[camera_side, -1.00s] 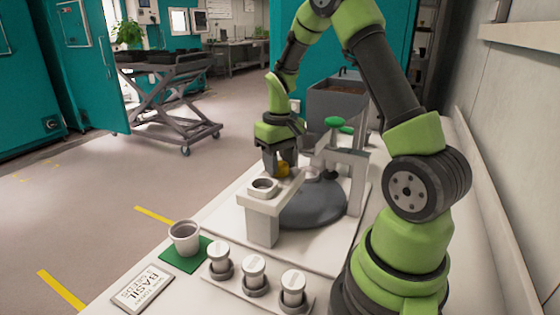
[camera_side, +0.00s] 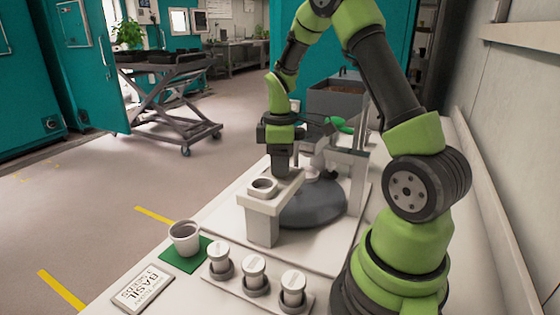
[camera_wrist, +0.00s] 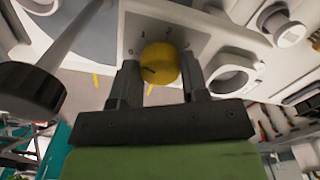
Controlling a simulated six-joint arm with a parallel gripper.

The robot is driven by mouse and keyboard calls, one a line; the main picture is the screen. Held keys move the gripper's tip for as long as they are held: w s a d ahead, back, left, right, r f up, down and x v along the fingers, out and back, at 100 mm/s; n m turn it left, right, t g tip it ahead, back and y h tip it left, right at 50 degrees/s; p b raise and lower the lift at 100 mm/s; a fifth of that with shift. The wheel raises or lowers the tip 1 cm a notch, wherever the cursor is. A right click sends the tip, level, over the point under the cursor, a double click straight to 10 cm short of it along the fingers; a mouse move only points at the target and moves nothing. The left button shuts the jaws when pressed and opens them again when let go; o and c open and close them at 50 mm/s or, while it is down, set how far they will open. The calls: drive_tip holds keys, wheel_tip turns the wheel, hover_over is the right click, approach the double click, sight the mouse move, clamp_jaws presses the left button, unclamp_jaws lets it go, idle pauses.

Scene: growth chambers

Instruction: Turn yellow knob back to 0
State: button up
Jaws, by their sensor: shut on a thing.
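The yellow knob (camera_wrist: 160,62) sits on a pale panel with printed marks beside it; a 1 and a 2 are readable. A dark pointer line shows on the knob's lower left part. My gripper (camera_wrist: 162,82) has one finger on each side of the knob and is shut on it. In the side view my gripper (camera_side: 281,170) points down at the pale stand (camera_side: 262,203), its fingers lined up one behind the other. The knob is hidden there.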

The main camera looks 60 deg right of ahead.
drive_tip(key=shift+n, duration=1.1)
drive_tip(key=o, duration=0.9)
wheel_tip(320, 180, up, 10)
